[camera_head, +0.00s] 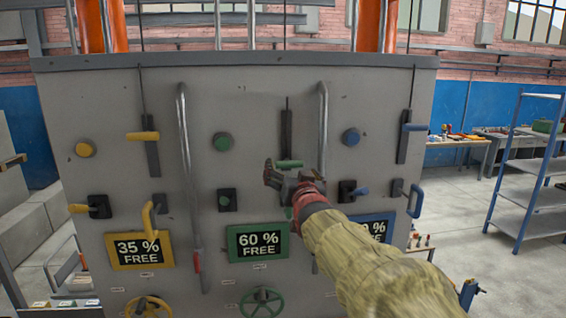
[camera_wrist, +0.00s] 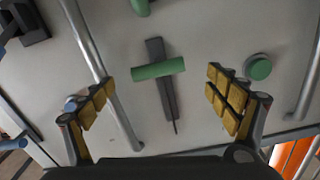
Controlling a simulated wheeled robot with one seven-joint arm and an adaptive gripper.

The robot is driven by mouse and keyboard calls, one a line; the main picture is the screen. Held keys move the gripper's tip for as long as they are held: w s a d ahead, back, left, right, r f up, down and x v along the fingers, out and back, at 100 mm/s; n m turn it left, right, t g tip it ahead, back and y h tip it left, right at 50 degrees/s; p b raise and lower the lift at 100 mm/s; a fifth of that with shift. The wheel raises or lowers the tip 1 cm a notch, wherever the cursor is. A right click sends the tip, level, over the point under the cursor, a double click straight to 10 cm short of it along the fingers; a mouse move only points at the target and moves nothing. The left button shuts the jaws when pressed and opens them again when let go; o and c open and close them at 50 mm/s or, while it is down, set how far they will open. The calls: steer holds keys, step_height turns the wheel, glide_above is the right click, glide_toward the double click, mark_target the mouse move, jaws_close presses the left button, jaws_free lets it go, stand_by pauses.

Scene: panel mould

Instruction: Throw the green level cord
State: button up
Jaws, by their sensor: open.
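The green T-shaped handle (camera_head: 289,164) sits across a dark vertical slot in the middle of the grey panel, with a thin dark cord line rising above it. In the wrist view the green handle (camera_wrist: 158,69) lies across its dark bar, between my fingers and apart from both. My gripper (camera_head: 283,177) is open and empty, in front of the panel just below the handle in the head view. In the wrist view my gripper (camera_wrist: 158,82) shows yellow-padded fingers spread on either side of the handle. My arm hides part of the panel at lower right.
A green button (camera_head: 222,141) is left of the handle. Vertical metal rails (camera_head: 186,150) and (camera_head: 322,125) flank this section. Yellow (camera_head: 143,136) and blue (camera_head: 414,127) T-handles stand to either side. A "60% FREE" sign (camera_head: 258,242) and green wheel (camera_head: 261,303) are below.

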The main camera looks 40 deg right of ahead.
mark_target(289, 164)
steer(key=p+x, duration=0.2)
steer(key=x, duration=0.5)
steer(key=shift+w+d+f, duration=0.1)
steer(key=shift+w+d, duration=0.15)
steer(key=c, duration=0.3)
steer(key=c, duration=1.4)
steer(key=shift+o, duration=0.2)
